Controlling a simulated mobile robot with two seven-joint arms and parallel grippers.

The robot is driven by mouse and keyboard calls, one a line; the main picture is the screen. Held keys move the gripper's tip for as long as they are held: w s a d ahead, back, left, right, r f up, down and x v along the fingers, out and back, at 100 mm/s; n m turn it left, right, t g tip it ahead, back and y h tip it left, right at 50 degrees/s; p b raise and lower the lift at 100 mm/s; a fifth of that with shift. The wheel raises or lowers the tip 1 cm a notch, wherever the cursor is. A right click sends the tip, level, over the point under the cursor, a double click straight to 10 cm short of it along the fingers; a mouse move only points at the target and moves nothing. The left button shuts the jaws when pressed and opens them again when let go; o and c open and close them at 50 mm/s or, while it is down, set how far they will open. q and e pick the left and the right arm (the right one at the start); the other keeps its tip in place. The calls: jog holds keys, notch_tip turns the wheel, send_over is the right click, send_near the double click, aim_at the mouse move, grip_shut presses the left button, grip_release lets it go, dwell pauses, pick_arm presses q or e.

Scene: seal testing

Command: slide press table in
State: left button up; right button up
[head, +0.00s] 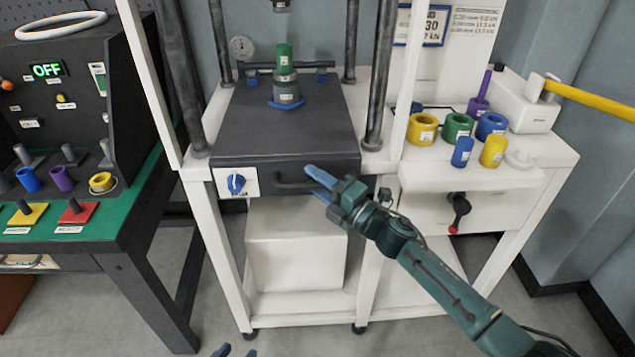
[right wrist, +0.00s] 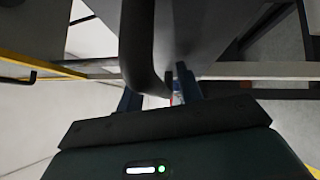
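The press table (head: 300,120) is a dark grey slab in the white press frame, with a dark bar handle (head: 290,185) on its front face. A grey cylinder (head: 286,92) with a green top (head: 284,58) stands on it. My right gripper (head: 314,183) is at the right end of the handle. In the right wrist view the curved handle (right wrist: 138,45) passes between the parted fingers of the right gripper (right wrist: 158,95), with a gap beside the right-hand finger. My left gripper (head: 236,351) shows only as two separated blue fingertips at the bottom edge, away from the table.
Press columns (head: 378,80) flank the table. A white side bench (head: 550,150) at the right holds coloured rings. A control desk (head: 60,120) reading OFF stands at the left. A white box (head: 297,250) sits below.

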jog(key=shift+s, duration=0.1)
pick_arm(q)
jog(key=shift+w+f+b, duration=0.1)
jog(key=shift+f+b, duration=0.15)
jog(key=shift+b, duration=0.25)
pick_arm(e)
jog(key=v, duration=1.3)
pick_arm(q)
jog(key=shift+c, duration=0.3)
dwell(1.0)
